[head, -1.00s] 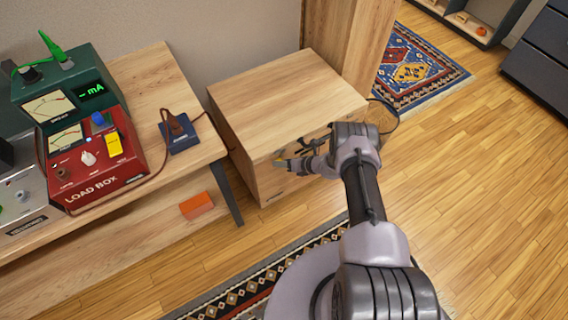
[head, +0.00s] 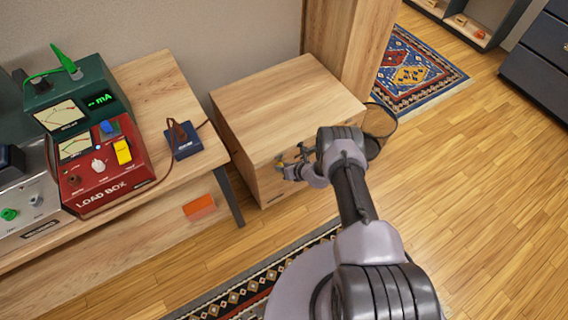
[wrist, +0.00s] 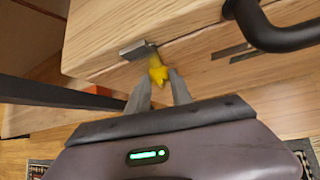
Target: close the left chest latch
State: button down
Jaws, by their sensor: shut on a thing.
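The chest (head: 285,95) is a pale wooden box whose lid lies down. A thin seam runs along its front in the wrist view. The left chest latch shows there as a grey metal plate (wrist: 137,50) at the seam with a yellow tab (wrist: 157,70) hanging below it. My gripper (wrist: 158,80) is at the chest front, its two fingers on either side of the yellow tab and shut on it. In the head view my gripper (head: 287,171) is at the left part of the chest front, and my wrist hides much of that face.
A dark curved handle (wrist: 265,25) juts from the chest front, right of the latch. A bench (head: 160,85) with meters and a red load box (head: 100,165) stands to the left, its dark leg (head: 229,196) near the chest. Open wooden floor (head: 470,200) lies to the right.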

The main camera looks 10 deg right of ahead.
jog(key=shift+a+n+t+h+p, duration=0.2)
jog(key=shift+n+t+h+p, duration=0.3)
jog(key=shift+h+p, duration=0.5)
jog(key=shift+s, duration=0.1)
jog(key=c, duration=1.1)
grip_release()
jog(key=shift+c, duration=0.2)
jog(key=p+v, duration=0.9)
jog(key=v, duration=0.8)
jog(key=shift+r, duration=0.25)
